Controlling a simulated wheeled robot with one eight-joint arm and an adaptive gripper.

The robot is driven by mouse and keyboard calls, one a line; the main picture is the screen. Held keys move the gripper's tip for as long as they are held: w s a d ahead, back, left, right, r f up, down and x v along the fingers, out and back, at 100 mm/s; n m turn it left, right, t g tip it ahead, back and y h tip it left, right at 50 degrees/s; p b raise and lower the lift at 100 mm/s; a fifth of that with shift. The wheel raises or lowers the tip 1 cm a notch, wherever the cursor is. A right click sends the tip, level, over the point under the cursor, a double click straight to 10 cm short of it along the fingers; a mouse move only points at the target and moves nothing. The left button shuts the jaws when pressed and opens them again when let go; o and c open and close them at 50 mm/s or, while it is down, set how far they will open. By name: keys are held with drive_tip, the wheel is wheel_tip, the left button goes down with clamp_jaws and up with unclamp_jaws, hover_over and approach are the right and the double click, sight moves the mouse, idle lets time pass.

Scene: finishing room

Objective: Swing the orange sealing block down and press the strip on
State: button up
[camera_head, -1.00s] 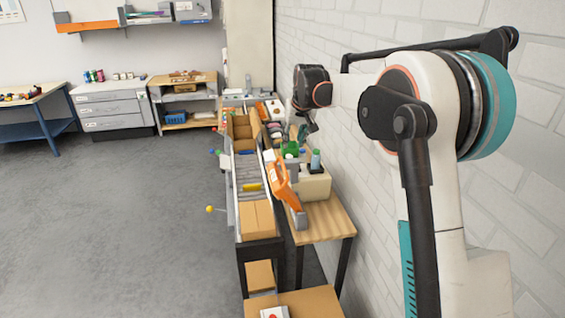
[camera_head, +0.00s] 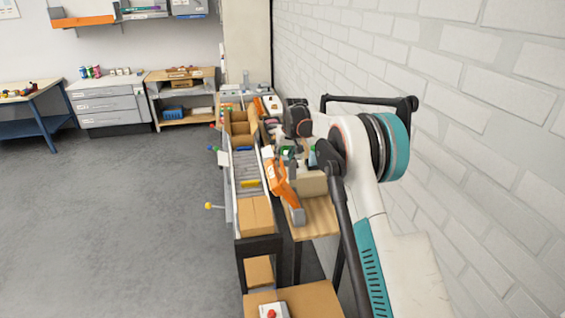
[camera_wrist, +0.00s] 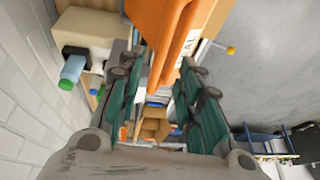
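The orange sealing block (camera_head: 280,182) stands tilted beside the conveyor, above a grey base (camera_head: 298,215). In the wrist view the orange part (camera_wrist: 165,25) enters from the top, with a white label that seems to read SEAL. My gripper (camera_wrist: 161,75) is open, with green-padded fingers on both sides of the orange part's lower end. I see no clear contact. In the head view my gripper (camera_head: 291,154) is small and partly hidden behind the block's upper end. A cardboard box (camera_head: 256,214) lies on the conveyor's near end. I cannot make out the strip.
A roller conveyor (camera_head: 246,167) runs left of the block, with open boxes (camera_head: 240,122) at its far end. A beige box (camera_head: 312,183) stands on the wooden side table (camera_head: 322,222), close to my arm. A brick wall (camera_head: 480,150) bounds the right. The floor at left is clear.

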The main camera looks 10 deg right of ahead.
sight(282, 164)
drive_tip(key=shift+x, duration=2.25)
clamp_jaws()
